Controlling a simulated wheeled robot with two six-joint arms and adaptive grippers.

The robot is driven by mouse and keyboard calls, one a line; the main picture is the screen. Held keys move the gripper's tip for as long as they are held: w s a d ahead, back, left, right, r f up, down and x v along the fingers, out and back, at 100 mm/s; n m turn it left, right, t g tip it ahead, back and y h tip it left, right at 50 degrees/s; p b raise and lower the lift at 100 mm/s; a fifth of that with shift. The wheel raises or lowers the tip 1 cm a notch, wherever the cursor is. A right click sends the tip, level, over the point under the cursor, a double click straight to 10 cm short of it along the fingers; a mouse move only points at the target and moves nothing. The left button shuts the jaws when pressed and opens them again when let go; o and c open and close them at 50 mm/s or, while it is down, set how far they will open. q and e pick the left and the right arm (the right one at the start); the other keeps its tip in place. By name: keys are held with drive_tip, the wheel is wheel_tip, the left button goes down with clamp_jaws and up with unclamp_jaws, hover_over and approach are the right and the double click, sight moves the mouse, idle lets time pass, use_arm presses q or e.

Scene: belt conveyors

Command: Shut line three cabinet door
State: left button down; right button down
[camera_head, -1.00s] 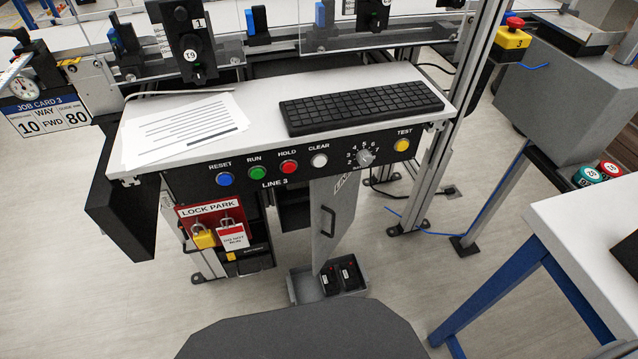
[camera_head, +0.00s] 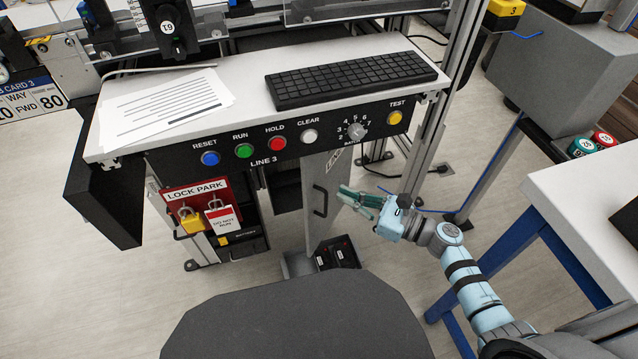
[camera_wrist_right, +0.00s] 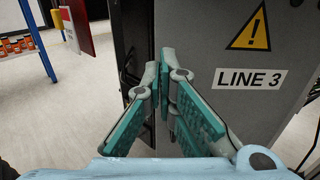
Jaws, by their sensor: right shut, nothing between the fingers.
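The grey line three cabinet door (camera_head: 336,180) stands open below the LINE 3 control panel (camera_head: 268,160), swung out toward me. Its black handle (camera_head: 319,201) is on the face toward the left. My right gripper (camera_head: 345,194) is shut and empty, just right of the door in the head view. In the right wrist view the gripper's teal fingers (camera_wrist_right: 160,65) are together in front of the door (camera_wrist_right: 215,35), which carries a LINE 3 label and a warning triangle. I cannot tell whether the fingertips touch it. My left gripper is not in view.
A grey bin (camera_head: 297,265) with black devices sits on the floor below the door. A lock park board (camera_head: 190,190) with padlocks hangs left of the opening. A metal post (camera_head: 430,150) and a blue-legged table (camera_head: 560,250) stand to the right. A keyboard (camera_head: 350,80) lies above.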

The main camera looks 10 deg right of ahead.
sight(308, 179)
drive_tip(key=x, duration=0.7)
drive_tip(key=shift+w+a+f, duration=0.1)
drive_tip(key=shift+w+a, duration=0.1)
drive_tip(key=shift+a, duration=0.05)
